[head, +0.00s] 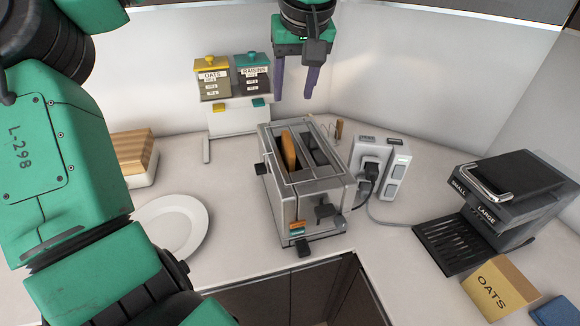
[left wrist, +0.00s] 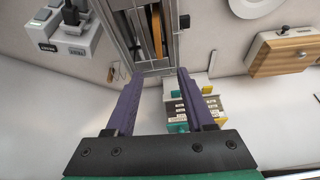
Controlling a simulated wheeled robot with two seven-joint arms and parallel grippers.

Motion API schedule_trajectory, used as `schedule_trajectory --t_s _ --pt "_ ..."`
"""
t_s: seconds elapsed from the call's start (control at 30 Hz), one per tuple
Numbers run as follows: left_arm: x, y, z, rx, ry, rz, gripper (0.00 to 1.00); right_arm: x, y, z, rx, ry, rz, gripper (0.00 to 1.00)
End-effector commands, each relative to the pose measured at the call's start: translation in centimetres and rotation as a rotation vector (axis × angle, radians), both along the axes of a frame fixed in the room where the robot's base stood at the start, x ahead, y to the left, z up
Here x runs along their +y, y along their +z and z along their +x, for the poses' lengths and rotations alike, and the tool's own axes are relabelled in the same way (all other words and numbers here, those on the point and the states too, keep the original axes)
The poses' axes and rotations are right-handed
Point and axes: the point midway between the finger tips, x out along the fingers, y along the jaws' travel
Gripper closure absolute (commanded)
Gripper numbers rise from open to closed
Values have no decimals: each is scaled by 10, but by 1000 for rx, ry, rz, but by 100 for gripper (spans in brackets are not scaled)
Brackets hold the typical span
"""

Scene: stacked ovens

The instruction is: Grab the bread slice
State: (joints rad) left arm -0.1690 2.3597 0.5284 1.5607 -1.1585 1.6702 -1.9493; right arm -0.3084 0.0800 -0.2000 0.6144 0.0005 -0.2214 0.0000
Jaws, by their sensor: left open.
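The bread slice (head: 289,152) stands upright in the left slot of the silver toaster (head: 318,203), its top edge sticking out. It also shows in the left wrist view (left wrist: 157,32), beyond my fingertips. My left gripper (head: 294,97) hangs above and behind the toaster with its purple fingers pointing down. The fingers are apart and empty, and they do not touch the bread. In the left wrist view the left gripper (left wrist: 160,72) opens toward the toaster (left wrist: 131,20). The lower part of the slice is hidden inside the slot. My right gripper is not in view.
An oats and raisins dispenser (head: 236,119) stands behind the toaster. A white plate (head: 172,224) and a wooden-lidded box (head: 134,153) are at left. A power outlet block (head: 381,163), a black machine (head: 515,190) and an oats box (head: 498,289) are at right.

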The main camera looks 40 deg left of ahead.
Motion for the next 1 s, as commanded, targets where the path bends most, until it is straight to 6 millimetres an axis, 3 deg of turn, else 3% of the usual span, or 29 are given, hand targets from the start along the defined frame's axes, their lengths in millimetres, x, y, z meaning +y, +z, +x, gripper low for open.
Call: schedule_trajectory --t_s 0.03,0.1,0.23,0.4,0.83,1.0 --pt "0 -13 0 0 0 0 46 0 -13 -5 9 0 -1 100" --pt "1 -15 1 1 0 -1 46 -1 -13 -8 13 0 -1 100" --pt "7 -30 5 5 0 -2 46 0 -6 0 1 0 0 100" --pt "21 -70 15 6 0 -4 46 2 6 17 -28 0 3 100" --pt "41 -138 26 5 1 -3 46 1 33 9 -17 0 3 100" --pt "44 -147 29 0 1 -2 46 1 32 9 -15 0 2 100"
